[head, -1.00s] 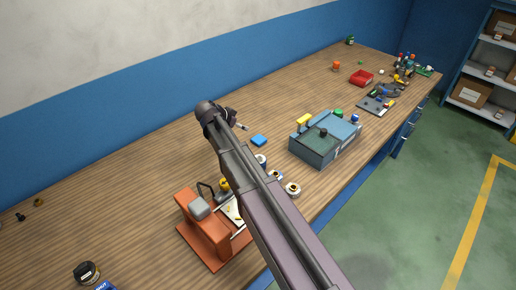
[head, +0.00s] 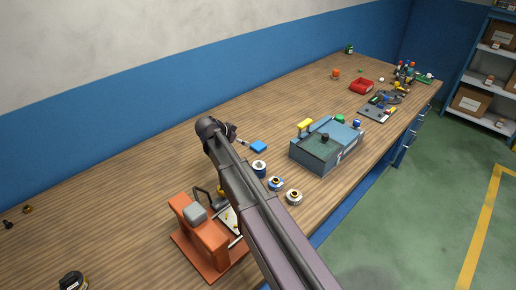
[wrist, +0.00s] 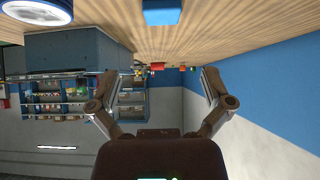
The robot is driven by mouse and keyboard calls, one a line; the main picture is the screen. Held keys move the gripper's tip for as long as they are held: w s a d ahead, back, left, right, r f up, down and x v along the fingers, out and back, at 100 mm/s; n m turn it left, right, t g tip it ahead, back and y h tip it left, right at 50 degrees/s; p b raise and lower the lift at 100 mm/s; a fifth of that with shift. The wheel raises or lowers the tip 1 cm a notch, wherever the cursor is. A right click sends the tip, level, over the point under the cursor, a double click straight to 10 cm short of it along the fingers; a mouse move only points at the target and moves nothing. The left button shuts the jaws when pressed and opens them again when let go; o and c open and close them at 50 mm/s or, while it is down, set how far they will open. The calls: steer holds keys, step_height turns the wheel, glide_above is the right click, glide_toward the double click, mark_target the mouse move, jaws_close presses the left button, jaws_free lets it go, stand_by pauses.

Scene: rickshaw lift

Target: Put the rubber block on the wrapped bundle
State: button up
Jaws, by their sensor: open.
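A small flat blue block (head: 258,146), which may be the rubber block, lies on the wooden bench; it also shows at the top edge of the wrist view (wrist: 161,12). My gripper (head: 234,132) is just left of it in the head view, partly hidden behind my wrist. In the wrist view my gripper (wrist: 156,88) has its two fingers wide apart with nothing between them. I cannot pick out the wrapped bundle with certainty. A grey rounded lump (head: 195,213) sits on an orange stand (head: 207,240) near the front.
A blue-grey box (head: 318,155) with a yellow piece (head: 304,125) on its rear stands right of the blue block. A red tray (head: 362,87) is farther back. Bench left of my arm is mostly clear.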

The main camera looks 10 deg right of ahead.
steer(key=b, duration=0.5)
glide_toward(258, 145)
steer(key=x, duration=0.3)
steer(key=shift+s+f, duration=0.2)
steer(key=shift+s, duration=0.05)
steer(key=shift+w+d+f, duration=0.25)
steer(key=shift+d+f, duration=0.1)
steer(key=shift+d, duration=0.1)
steer(key=shift+b, duration=0.3)
steer(key=shift+w+b+x, duration=0.2)
steer(key=shift+b+x, duration=1.45)
steer(key=shift+x, duration=0.95)
steer(key=shift+r, duration=0.15)
steer(key=c, duration=1.1)
steer(key=shift+o, duration=0.2)
steer(key=shift+r, duration=0.2)
step_height(258, 145, up, 10)
steer(key=p, duration=1)
steer(key=shift+f, duration=0.2)
